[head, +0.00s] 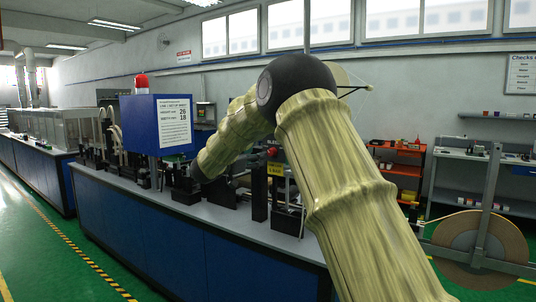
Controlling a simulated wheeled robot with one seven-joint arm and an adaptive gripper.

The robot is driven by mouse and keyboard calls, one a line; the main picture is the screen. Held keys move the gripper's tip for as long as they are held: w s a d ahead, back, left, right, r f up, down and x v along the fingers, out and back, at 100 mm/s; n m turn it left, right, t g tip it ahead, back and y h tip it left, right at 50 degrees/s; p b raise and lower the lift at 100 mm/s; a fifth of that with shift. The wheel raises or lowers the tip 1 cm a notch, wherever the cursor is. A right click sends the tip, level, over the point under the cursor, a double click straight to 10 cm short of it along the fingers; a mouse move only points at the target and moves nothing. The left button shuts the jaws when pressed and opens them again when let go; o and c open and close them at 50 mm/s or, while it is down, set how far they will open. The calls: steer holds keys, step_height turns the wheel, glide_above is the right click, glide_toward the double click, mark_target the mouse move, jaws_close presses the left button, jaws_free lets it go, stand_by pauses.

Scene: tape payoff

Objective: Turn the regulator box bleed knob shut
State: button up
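My arm crosses the middle of the head view and bends down to the left toward the machine line on the long blue bench (190,233). My arm covers part of the bench, and the dark fixtures there are small.
A blue box (141,126) with a set-up sheet (175,123) and a red beacon (141,80) stands over the bench. A red button (272,152) sits above a yellow label (275,169). A large tape reel (475,250) stands at right. Green floor is open at left.

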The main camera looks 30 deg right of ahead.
mark_target(270, 153)
steer(key=p+x, duration=0.1)
steer(key=x, duration=0.7)
steer(key=shift+w+d+p, duration=0.1)
steer(key=shift+d+p, duration=0.2)
steer(key=shift+d, duration=0.05)
steer(key=shift+c, duration=0.5)
steer(key=c, duration=1)
